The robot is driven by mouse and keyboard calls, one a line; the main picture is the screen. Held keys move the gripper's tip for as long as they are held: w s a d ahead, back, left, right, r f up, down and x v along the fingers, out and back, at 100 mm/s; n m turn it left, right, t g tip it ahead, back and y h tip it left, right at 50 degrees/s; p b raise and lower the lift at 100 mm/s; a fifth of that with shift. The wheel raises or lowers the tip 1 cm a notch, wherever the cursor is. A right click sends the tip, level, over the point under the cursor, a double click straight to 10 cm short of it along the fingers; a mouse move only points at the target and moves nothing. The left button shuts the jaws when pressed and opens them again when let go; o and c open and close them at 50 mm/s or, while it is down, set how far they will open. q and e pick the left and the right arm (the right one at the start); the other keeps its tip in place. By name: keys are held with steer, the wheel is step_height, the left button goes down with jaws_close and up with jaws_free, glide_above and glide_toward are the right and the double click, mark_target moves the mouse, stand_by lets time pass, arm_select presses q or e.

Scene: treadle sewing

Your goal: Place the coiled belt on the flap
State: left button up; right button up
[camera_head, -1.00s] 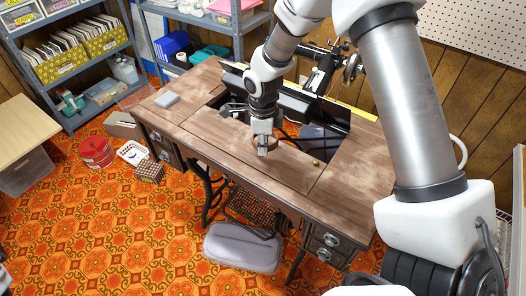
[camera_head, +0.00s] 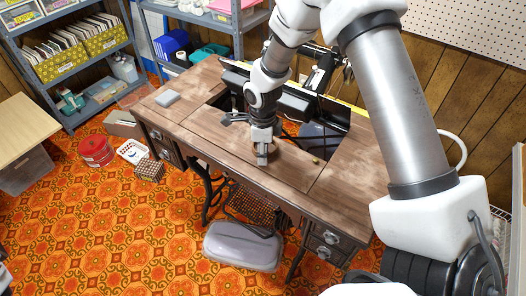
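The wooden sewing table (camera_head: 352,178) stands in the middle, with its front flap (camera_head: 215,138) lying flat before the machine opening. My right gripper (camera_head: 262,158) points straight down, with its fingertips at or just above the flap. A small brown curved shape (camera_head: 276,148), likely the coiled belt, shows on the flap right beside and partly behind the fingers. Most of it is hidden by the gripper. The fingers are too small to tell whether they are open or holding anything. My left gripper is out of view.
The dark sewing machine (camera_head: 290,100) sits in the opening behind my gripper. A small brass-coloured piece (camera_head: 316,160) is on the tabletop to the right. The flap's left part is clear.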

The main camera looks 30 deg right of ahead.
step_height(320, 180, up, 12)
stand_by(0.6)
